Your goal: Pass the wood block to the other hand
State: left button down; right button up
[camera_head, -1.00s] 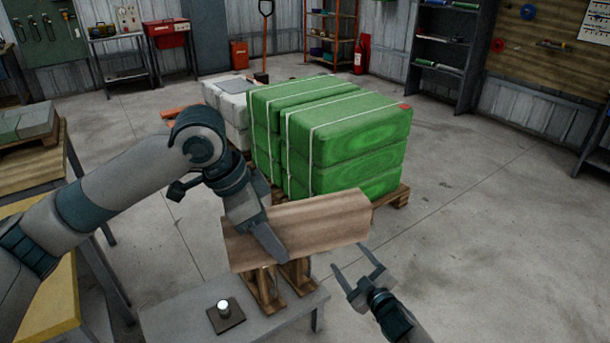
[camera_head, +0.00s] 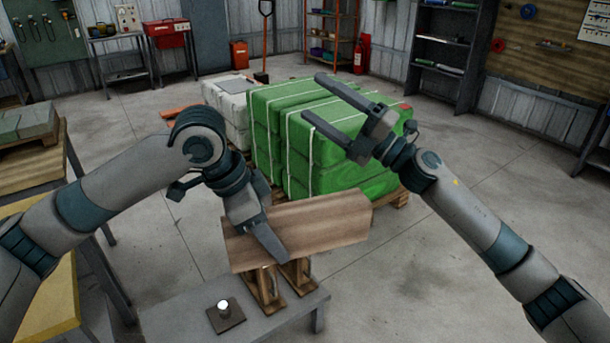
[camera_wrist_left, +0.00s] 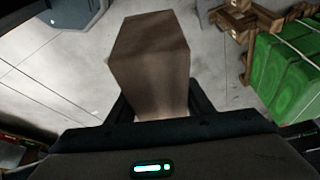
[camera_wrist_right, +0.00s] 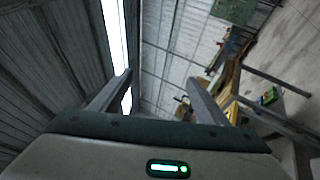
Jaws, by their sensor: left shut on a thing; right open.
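The wood block (camera_head: 318,225) is a long brown bar lying roughly level in the head view, over the small grey table. My left gripper (camera_head: 266,240) is shut on it near its left part; the block also shows between the fingers in the left wrist view (camera_wrist_left: 155,60). The block's right part is free. My right gripper (camera_head: 328,108) is open and empty, up and to the right of the block, in front of the green sacks in the picture. Its fingers point left, apart from the block. The right wrist view shows nothing between its fingers (camera_wrist_right: 160,90).
Wooden supports (camera_head: 270,285) stand on the grey table (camera_head: 180,308) below the block, beside a dark plate with a white-topped peg (camera_head: 225,312). Strapped green sacks (camera_head: 300,170) sit on a pallet behind. The floor at right is open.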

pick_arm(q)
jog(key=shift+r, duration=0.1)
pick_arm(e)
jog(key=s+a+r+n+g+y, duration=0.1)
jog(key=s+a+r+n+g, duration=0.2)
jog(key=s+r+n+g, duration=0.35)
jog(key=n+g+h, duration=0.8)
jog(key=n+h, duration=0.4)
jog(key=n, duration=0.4)
send_over(296, 231)
jog(key=w+a, duration=0.2)
jog(key=shift+m, duration=0.25)
notch_tip(296, 231, down, 11)
jog(key=shift+w+r, duration=0.1)
jog(key=shift+w, duration=0.05)
jog(key=n+h, duration=0.1)
jog(key=d+f+h, duration=0.1)
jog(key=h, duration=0.1)
jog(key=d+f+n+t+h, duration=0.1)
jog(key=shift+w+d+n+h, duration=0.2)
jog(key=shift+w+n+h, duration=0.05)
jog(key=shift+n+h, duration=0.05)
jog(key=shift+w+d+n+t+h, duration=0.4)
jog(key=shift+d+n+t+h, duration=0.25)
jog(key=shift+h, duration=0.35)
